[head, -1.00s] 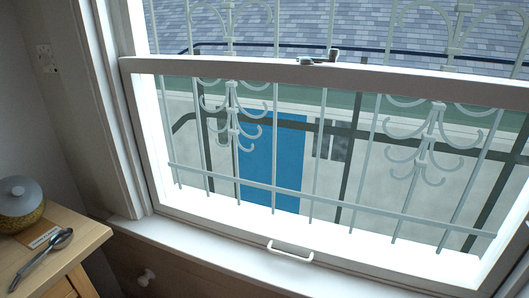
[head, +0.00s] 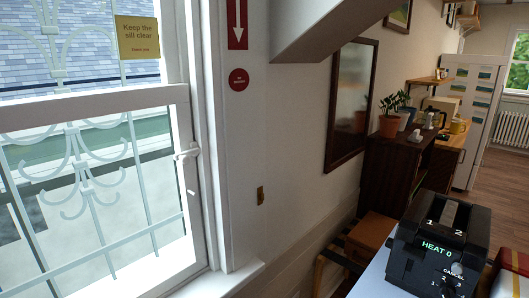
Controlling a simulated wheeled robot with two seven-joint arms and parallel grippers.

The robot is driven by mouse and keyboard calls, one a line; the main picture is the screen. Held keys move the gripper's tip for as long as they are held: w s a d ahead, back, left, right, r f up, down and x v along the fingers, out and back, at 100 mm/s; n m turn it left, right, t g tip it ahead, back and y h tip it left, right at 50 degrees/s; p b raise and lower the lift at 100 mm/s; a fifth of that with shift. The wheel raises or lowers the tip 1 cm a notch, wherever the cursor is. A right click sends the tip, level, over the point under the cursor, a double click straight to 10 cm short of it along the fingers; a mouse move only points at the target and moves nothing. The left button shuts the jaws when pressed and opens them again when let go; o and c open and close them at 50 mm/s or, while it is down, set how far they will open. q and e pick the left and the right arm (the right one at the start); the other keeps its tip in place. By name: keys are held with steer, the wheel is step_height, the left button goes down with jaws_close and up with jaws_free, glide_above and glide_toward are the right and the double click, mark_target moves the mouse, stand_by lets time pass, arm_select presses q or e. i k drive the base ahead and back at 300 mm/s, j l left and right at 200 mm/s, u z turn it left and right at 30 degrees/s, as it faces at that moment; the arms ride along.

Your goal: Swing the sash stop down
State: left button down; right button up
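A small white fitting, which looks like the sash stop (head: 187,154), is on the right side of the window frame in the head view. It sits just below the level of the meeting rail (head: 95,106). A short arm of it points left, and a thin part seems to run down below it; its exact pose is too small to tell. The lower sash (head: 186,205) is behind and beside it. Neither of my grippers is in view.
A yellow sign (head: 137,37) reading "Keep the sill clear" is on the upper pane. A black toaster-like appliance (head: 437,245) stands on a light surface at the lower right. A dark cabinet (head: 391,172) with potted plants stands further back. Open wooden floor (head: 495,185) shows at right.

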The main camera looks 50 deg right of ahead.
mark_target(184, 156)
steer(key=z, duration=1)
